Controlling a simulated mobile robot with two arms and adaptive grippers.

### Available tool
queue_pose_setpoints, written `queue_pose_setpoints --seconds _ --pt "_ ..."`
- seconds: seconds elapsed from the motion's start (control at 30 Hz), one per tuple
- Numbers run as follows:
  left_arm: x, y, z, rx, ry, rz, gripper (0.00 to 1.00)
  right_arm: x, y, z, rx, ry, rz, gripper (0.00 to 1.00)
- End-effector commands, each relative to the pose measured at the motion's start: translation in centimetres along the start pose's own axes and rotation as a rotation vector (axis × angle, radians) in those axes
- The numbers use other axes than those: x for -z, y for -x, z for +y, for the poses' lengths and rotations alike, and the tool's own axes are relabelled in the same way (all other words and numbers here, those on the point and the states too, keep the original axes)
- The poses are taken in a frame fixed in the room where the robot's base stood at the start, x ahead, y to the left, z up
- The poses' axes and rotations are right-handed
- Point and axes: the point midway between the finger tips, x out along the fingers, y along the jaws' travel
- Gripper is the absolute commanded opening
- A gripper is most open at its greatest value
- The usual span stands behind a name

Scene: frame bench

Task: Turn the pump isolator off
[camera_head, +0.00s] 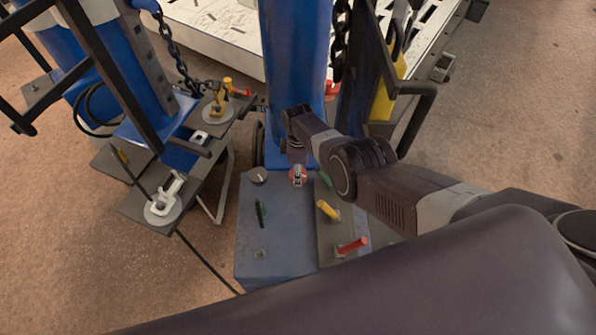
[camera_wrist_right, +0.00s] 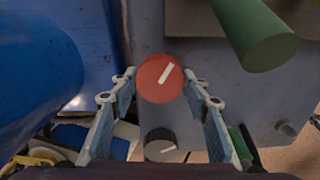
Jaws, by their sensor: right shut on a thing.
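A round red knob (camera_wrist_right: 153,86) with a white pointer line stands on the blue bench top. In the wrist view the line slants from lower left to upper right. The knob also shows in the head view (camera_head: 298,181). My right gripper (camera_wrist_right: 158,76) is shut on this red knob, one finger on each side. A dark knob with a pale pointer (camera_wrist_right: 160,145) stands beside it, and it shows in the head view (camera_head: 259,175) left of the red one. No label is readable to name the isolator. My left gripper is not in view.
A blue column (camera_head: 295,70) rises behind the knobs. A yellow handle (camera_head: 328,210), a red handle (camera_head: 352,246) and green handles (camera_head: 261,212) stand close by on the bench. A side plate at left carries a white clamp (camera_head: 165,198) and a yellow one (camera_head: 216,102). Chains hang behind.

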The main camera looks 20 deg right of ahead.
Motion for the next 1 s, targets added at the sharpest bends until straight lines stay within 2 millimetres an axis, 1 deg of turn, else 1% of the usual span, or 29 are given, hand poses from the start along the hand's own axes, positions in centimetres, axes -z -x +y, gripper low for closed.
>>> queue_pose_setpoints --seconds 0.3,0.5,0.7,1.0 --pt "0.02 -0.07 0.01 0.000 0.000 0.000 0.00 -0.07 -0.07 -0.04 0.001 0.281 -0.001 0.18" --pt "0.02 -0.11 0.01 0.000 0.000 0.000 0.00 -0.06 -0.07 -0.03 0.001 0.415 -0.001 0.18" --pt "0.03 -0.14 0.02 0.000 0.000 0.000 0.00 -0.07 -0.06 0.00 0.000 0.501 -0.001 0.18" --pt "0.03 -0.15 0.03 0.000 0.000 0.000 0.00 -0.06 -0.05 0.00 0.000 0.551 -0.001 0.18"
